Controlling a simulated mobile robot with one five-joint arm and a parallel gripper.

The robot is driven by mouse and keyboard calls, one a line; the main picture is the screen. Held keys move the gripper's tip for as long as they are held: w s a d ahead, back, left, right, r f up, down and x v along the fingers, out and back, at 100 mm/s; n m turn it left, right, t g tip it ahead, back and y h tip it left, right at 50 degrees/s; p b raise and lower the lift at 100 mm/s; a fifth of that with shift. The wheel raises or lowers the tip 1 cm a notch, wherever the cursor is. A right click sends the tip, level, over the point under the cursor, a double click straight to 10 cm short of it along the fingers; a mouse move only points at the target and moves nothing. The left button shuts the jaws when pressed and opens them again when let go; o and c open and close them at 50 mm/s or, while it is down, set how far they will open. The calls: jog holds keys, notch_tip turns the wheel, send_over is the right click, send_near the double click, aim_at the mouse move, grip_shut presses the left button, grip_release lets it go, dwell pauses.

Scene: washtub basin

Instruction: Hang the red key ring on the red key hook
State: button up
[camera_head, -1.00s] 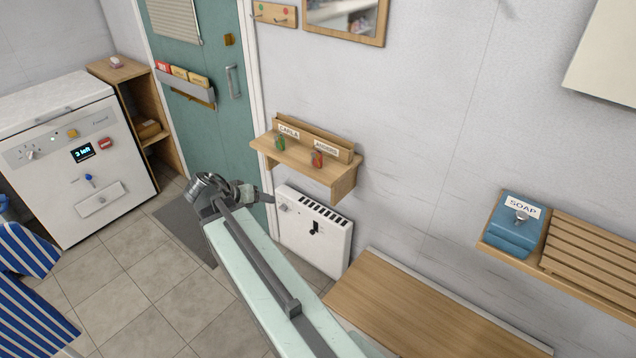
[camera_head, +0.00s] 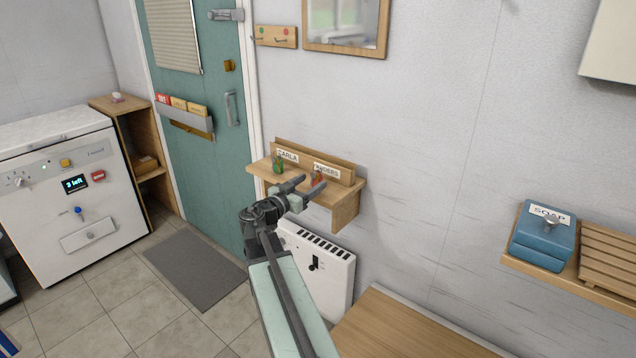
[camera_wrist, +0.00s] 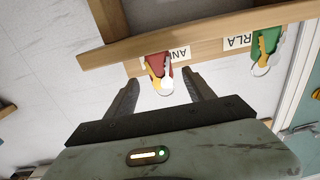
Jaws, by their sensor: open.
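The red key ring (camera_head: 318,176) hangs or rests at the front of the small wooden shelf, by the ANDERS label. In the wrist view its red tag (camera_wrist: 157,63) shows with a yellow key and a pale ring. My gripper (camera_head: 306,186) is open just in front of it. In the wrist view the two fingers (camera_wrist: 162,82) stand either side of the key ring's lower end, and I see no grip on it. The red key hook (camera_head: 286,36) is on the wooden hook board up the wall, beneath a red dot.
A green key ring (camera_head: 278,166) is at the CARLA label on the same shelf (camera_head: 345,191). A white heater (camera_head: 322,270) is below. The teal door (camera_head: 205,150) is to the left, a mirror (camera_head: 345,22) above. A wooden bench (camera_head: 405,330) is at lower right.

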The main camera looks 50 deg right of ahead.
aim_at(315, 179)
jog(key=d, duration=0.2)
jog(key=w+d, duration=0.1)
jog(key=d, duration=0.1)
jog(key=shift+d+f, duration=0.15)
jog(key=shift+d, duration=0.15)
jog(key=shift+s, duration=0.1)
grip_shut()
